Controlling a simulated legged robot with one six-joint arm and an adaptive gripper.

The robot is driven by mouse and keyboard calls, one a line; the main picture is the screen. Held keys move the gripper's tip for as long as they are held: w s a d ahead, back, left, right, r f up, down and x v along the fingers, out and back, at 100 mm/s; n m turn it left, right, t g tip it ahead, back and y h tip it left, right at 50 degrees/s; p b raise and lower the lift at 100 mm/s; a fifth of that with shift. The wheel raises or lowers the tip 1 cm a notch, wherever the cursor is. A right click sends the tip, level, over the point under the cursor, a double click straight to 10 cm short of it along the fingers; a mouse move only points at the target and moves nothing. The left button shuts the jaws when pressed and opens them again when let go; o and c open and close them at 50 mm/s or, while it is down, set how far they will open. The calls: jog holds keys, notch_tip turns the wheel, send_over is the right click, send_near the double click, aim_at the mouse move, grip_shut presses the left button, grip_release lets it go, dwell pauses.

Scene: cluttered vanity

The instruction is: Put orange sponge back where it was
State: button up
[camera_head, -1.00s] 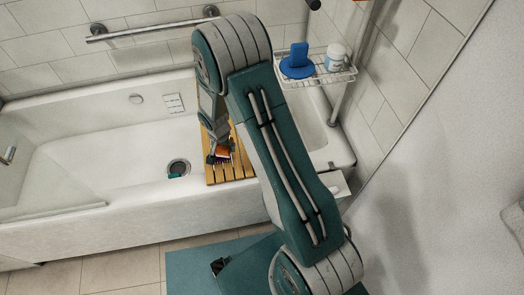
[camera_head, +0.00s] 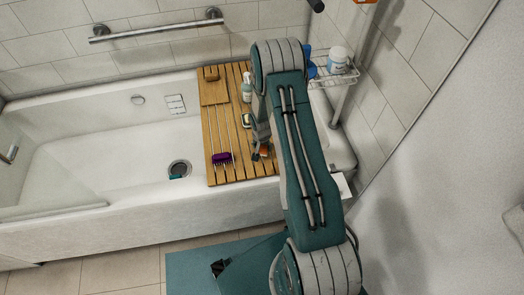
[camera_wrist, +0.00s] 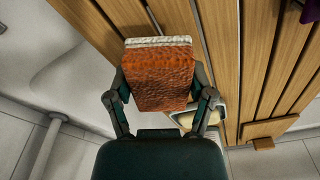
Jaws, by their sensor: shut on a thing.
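The orange sponge (camera_wrist: 160,78), rough and orange with a pale layer along one edge, is between the two fingers of my gripper (camera_wrist: 160,92) in the wrist view. My gripper is shut on it. In the head view, my gripper (camera_head: 262,146) and a small part of the orange sponge (camera_head: 264,152) show over the front right part of the slatted wooden bath tray (camera_head: 215,128). My arm hides part of the tray there. I cannot tell whether the sponge touches the slats.
On the tray are a purple brush (camera_head: 222,158), a small dish (camera_head: 246,120), a white bottle (camera_head: 246,90) and a wooden block (camera_head: 211,73). A wire shelf (camera_head: 338,77) at right holds a white jar (camera_head: 338,58) and something blue (camera_head: 311,68). The tub's left is mostly clear.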

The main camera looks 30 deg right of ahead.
aim_at(263, 150)
jog(key=f, duration=0.3)
jog(key=shift+d, duration=0.4)
jog(key=shift+a, duration=0.15)
jog(key=shift+a, duration=0.1)
jog(key=shift+a+f, duration=0.1)
jog(key=shift+f, duration=0.05)
jog(key=o, duration=1.2)
jog(key=shift+o, duration=0.2)
jog(key=shift+d, duration=0.2)
